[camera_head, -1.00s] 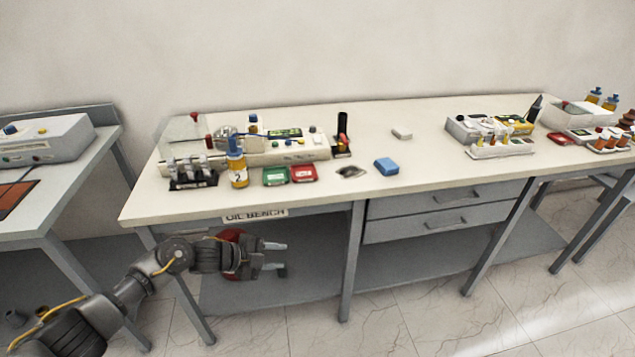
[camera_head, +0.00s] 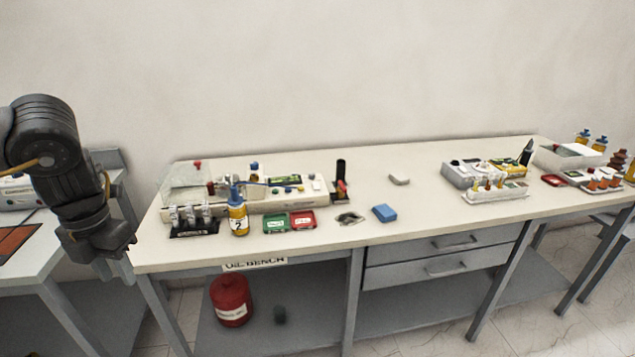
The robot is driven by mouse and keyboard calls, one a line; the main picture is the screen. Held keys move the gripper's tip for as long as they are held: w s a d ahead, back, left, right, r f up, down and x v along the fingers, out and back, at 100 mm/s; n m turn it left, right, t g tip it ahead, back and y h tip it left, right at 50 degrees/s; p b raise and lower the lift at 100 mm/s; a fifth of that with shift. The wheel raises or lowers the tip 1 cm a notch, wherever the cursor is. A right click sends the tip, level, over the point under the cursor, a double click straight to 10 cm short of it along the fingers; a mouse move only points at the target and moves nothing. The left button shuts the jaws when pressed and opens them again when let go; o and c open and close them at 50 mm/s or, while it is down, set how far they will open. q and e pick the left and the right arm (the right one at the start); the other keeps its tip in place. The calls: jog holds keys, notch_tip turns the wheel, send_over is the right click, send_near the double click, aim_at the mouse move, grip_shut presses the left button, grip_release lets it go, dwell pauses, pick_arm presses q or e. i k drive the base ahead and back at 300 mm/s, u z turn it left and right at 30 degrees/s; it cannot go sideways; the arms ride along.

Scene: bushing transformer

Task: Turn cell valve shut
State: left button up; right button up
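The oil test apparatus (camera_head: 260,203) is a long pale box at the left back of the oil bench. A clear cell with a red knob (camera_head: 197,164) on top stands at its left end. A small red-brown part (camera_head: 211,187) shows beside the cell; I cannot tell whether it is the valve. My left gripper (camera_head: 124,243) hangs downward at the left, in front of the bench's left end and apart from the cell. Its fingers are mostly hidden or foreshortened, so its opening cannot be told. My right gripper is out of view.
A yellow bottle with a blue top (camera_head: 238,218), a rack of vials (camera_head: 194,221), a green tray (camera_head: 276,223) and a red tray (camera_head: 303,219) stand before the apparatus. A blue block (camera_head: 384,213) lies right. A red can (camera_head: 231,300) stands on the lower shelf.

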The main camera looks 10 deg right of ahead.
aim_at(340, 184)
jog(key=u, duration=0.55)
jog(key=i, duration=1.8)
jog(key=z, duration=2.95)
